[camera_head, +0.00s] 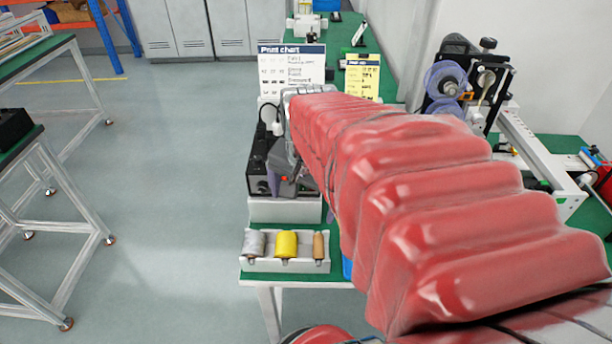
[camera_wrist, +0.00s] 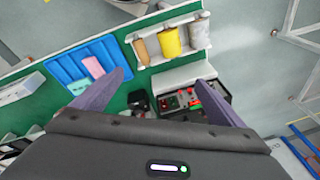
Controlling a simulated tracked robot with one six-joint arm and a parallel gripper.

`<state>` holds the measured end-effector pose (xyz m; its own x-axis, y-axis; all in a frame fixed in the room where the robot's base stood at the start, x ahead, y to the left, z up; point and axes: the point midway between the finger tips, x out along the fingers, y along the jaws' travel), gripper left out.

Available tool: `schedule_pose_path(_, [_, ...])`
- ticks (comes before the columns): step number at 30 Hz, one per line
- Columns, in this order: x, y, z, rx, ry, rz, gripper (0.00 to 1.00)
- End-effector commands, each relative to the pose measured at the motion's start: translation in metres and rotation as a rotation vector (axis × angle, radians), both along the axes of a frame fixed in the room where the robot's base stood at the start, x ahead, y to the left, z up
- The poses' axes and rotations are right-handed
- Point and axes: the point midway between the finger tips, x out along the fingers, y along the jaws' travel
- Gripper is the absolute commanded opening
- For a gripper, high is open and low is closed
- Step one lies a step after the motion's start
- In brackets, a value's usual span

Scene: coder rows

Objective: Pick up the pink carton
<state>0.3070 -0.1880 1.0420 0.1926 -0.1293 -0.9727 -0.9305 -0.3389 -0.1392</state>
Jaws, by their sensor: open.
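The pink carton (camera_wrist: 93,67) shows in the wrist view at the upper left, lying in a blue tray (camera_wrist: 60,67) on the green bench. In the head view my red-sleeved arm hides the carton and most of the tray; only a blue sliver (camera_head: 347,268) of the tray shows. Part of my gripper (camera_head: 284,172) shows there beyond the sleeve, over the black box.
A white rack (camera_head: 285,266) holds grey, yellow and brown rolls at the bench end. A black control box (camera_wrist: 196,101) with red buttons sits below my fingers in the wrist view. A pale item (camera_wrist: 77,87) lies in the tray. Print chart signs (camera_head: 291,66) stand behind.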

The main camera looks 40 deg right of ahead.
Motion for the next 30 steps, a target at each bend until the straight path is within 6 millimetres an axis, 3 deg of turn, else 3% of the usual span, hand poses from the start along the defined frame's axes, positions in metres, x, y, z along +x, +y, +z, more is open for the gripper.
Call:
schedule_pose_path(9, [-0.041, -0.087, -0.032, 0.111, 0.054, -0.523, 0.92])
schedule_pose_path(18, [-0.096, -0.152, -0.063, 0.200, 0.091, -0.978, 0.92])
schedule_pose_path(24, [-0.115, -0.168, -0.073, 0.224, 0.100, -1.112, 0.92])
schedule_pose_path(30, [-0.116, -0.169, -0.073, 0.226, 0.100, -1.120, 0.92])
